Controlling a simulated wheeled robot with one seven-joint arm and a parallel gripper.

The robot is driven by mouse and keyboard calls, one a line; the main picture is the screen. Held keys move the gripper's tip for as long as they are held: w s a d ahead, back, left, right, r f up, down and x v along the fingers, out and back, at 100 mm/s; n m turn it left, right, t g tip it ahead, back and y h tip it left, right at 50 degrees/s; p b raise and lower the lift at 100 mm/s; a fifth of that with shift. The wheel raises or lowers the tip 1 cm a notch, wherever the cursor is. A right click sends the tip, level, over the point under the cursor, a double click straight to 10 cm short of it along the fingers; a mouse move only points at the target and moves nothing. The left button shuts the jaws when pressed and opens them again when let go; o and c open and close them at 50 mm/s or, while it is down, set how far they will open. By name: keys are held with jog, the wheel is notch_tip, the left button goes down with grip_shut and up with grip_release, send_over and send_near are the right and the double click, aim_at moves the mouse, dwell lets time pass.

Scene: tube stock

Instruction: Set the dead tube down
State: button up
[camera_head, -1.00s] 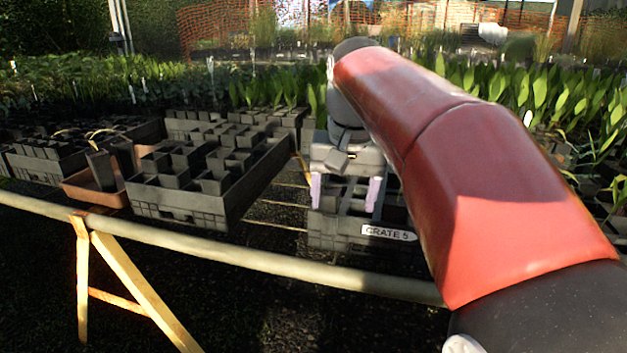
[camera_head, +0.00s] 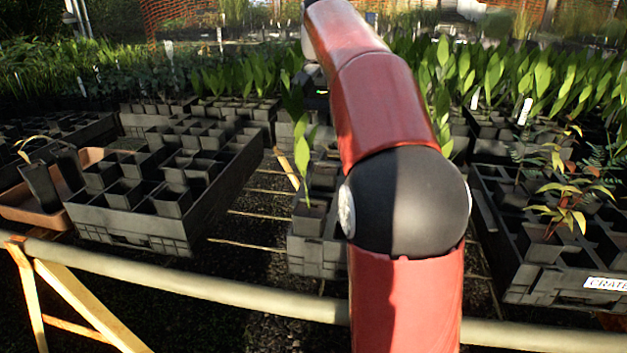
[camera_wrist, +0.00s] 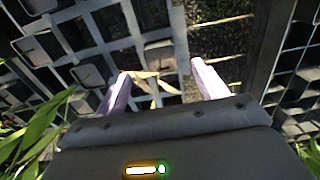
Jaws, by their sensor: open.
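In the wrist view my gripper (camera_wrist: 160,68) is open, its two pale purple fingers apart. Dry, tan, withered leaves (camera_wrist: 150,85) show between and below the fingers, over a dark crate (camera_wrist: 92,30) of square cells. I cannot tell whether the fingers touch them, and their tube is not clearly visible. In the head view my arm hides the fingers. At the far left, two dark tubes (camera_head: 50,180) lean in a terracotta tray (camera_head: 22,208), with a withered yellowish sprig (camera_head: 30,146) above them.
A mostly empty grey crate (camera_head: 165,226) stands right of the tray. Beyond a slatted gap (camera_head: 250,225), a crate (camera_head: 315,255) holds a leafy green tube (camera_head: 305,165). A labelled crate (camera_head: 540,270) with plants stands at right. A rail (camera_head: 190,290) runs along the front.

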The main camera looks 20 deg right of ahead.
aim_at(324, 168)
jog(key=shift+w+f, duration=0.25)
jog(key=shift+f, duration=0.1)
jog(key=shift+d+f+b, duration=0.2)
jog(key=shift+f+b, duration=0.35)
jog(key=shift+f, duration=3)
jog(key=c, duration=1.3)
jog(key=shift+o, duration=0.2)
jog(key=shift+w, duration=0.1)
